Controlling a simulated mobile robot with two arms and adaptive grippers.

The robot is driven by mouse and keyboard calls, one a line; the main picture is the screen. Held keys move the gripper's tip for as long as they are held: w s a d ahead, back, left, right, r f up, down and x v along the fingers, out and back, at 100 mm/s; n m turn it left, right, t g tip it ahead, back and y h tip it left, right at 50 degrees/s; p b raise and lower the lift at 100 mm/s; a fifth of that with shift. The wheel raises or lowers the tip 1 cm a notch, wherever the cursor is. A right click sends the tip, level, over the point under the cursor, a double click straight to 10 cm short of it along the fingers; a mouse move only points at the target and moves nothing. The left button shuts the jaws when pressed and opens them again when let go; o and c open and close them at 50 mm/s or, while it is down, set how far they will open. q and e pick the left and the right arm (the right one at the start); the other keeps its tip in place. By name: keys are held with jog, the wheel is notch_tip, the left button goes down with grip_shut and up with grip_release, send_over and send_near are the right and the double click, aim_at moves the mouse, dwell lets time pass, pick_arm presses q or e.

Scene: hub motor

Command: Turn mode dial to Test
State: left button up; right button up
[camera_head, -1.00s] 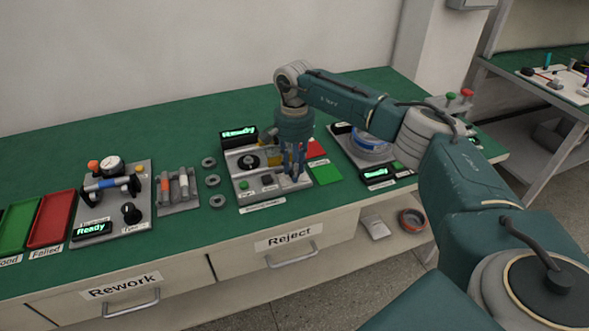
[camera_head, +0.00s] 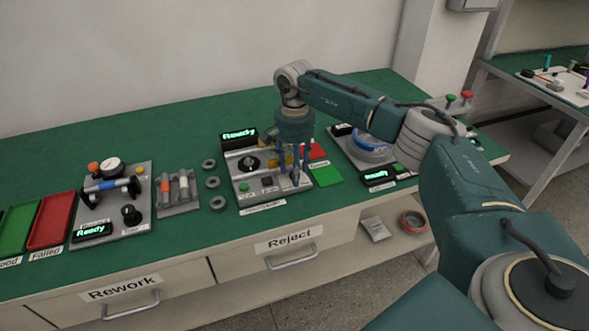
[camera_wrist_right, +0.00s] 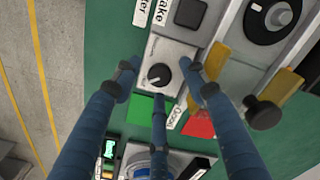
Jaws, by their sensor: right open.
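My right gripper (camera_head: 294,180) is open above the right part of the middle station (camera_head: 240,185), with its three blue fingers pointing down. In the right wrist view the fingertips of this gripper (camera_wrist_right: 158,78) are spread around a small black dial (camera_wrist_right: 158,74) with a white mark. They appear apart from it; whether any fingertip touches it I cannot tell. In the head view the fingers hide this dial. Another black dial (camera_head: 130,214) is on the left station. No Test label is readable. My left gripper is not in view.
A dark square button (camera_wrist_right: 190,13) and a yellow clamp piece (camera_wrist_right: 217,62) lie close to the fingers. Green (camera_head: 327,174) and red (camera_head: 316,151) pads are beside the station. Several grey rings (camera_head: 213,182) lie to its left. A "Ready" display (camera_head: 239,135) stands behind.

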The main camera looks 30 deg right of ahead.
notch_tip(320, 180, up, 12)
dwell(0.4)
jog(key=shift+f, duration=0.1)
dwell(0.3)
